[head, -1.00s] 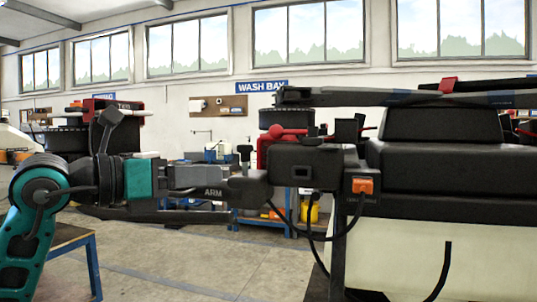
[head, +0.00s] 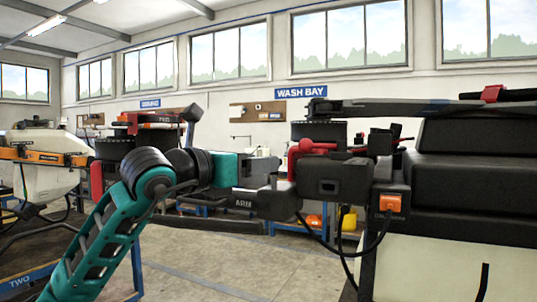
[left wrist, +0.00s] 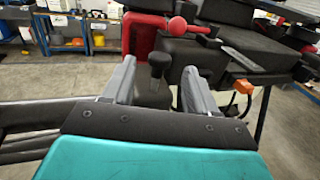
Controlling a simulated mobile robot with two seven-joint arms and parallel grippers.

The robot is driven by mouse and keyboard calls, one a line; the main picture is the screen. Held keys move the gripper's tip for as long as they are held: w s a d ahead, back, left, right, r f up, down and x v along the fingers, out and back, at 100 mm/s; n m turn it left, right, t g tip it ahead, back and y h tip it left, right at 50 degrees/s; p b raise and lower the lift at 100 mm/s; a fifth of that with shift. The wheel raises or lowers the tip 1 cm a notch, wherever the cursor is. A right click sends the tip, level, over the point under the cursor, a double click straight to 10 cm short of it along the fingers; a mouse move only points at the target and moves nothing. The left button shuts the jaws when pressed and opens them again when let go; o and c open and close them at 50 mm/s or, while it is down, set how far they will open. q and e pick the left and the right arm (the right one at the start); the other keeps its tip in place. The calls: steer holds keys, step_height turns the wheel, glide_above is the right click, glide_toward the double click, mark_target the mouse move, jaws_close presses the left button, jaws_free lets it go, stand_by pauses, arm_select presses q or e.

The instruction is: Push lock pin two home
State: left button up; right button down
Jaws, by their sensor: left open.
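A black upright knob (left wrist: 159,64), which looks like a lock pin, stands at the base of the drone's dark arm joint; I cannot read a number on it. In the head view the knob (head: 273,172) is small, left of the black joint housing (head: 335,174). My left gripper (left wrist: 159,80) is open, with its grey fingers on either side of the knob in the left wrist view. I cannot tell whether they touch it. In the head view the left gripper (head: 257,180) points right toward the housing. How deep the pin sits is hidden. My right gripper is not in view.
A red ball-ended lever (head: 308,147) stands just beyond the knob. A dark boom labelled ARM (head: 243,203) runs below my gripper. A second sprayer (head: 45,155) stands at far left.

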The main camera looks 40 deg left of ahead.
arm_select(q)
steer(key=shift+w+p, duration=0.6)
steer(key=shift+w, duration=1.4)
steer(key=shift+c, duration=0.4)
jaws_close()
